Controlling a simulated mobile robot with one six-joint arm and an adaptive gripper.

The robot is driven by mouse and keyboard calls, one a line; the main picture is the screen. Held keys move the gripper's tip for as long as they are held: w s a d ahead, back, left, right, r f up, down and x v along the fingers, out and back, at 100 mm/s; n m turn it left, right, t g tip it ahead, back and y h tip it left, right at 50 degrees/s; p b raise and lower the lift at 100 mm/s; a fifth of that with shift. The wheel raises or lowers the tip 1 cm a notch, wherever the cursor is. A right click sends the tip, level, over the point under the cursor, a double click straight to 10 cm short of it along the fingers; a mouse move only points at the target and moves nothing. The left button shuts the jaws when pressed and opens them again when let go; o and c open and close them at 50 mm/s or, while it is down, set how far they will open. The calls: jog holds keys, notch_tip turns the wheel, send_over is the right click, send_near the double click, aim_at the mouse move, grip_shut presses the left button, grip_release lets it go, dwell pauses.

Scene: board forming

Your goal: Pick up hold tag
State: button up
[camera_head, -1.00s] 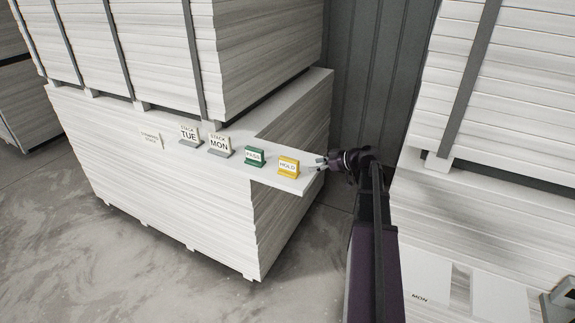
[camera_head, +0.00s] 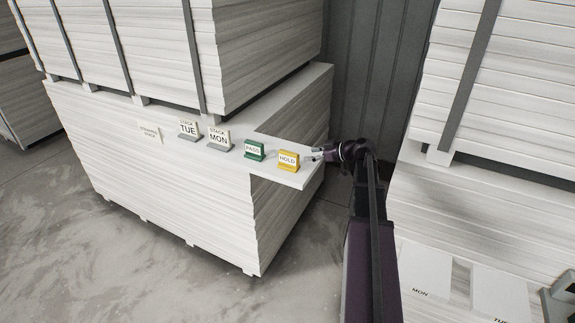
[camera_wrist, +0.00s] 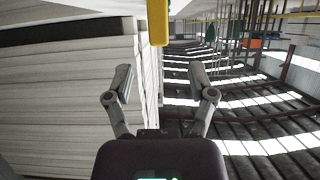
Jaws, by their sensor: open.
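The yellow HOLD tag (camera_head: 288,161) stands upright at the right end of the white ledge (camera_head: 292,181), its label facing my body camera. In the wrist view, a yellow upright piece (camera_wrist: 158,22) shows at the top, between and beyond the fingers; it looks like part of the hold tag. My gripper (camera_head: 314,154) is just right of the tag, at about its height. Its two fingers also show spread and empty in the wrist view (camera_wrist: 160,84). I cannot tell from the body view how far the fingertips are from the tag.
A green PASS tag (camera_head: 254,150) stands just left of the hold tag. Grey-based MON (camera_head: 219,139) and TUE (camera_head: 188,130) tags stand further left. Stacked boards (camera_head: 270,50) rise behind the ledge, and another stack (camera_head: 490,90) is at the right.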

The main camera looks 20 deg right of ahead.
aim_at(289, 157)
jog(key=shift+b+x, duration=0.65)
jog(key=shift+x, duration=1.7)
jog(key=shift+f, duration=0.1)
jog(key=shift+b+x, duration=1.05)
jog(key=shift+x, duration=1.55)
jog(key=shift+s, duration=0.1)
grip_shut()
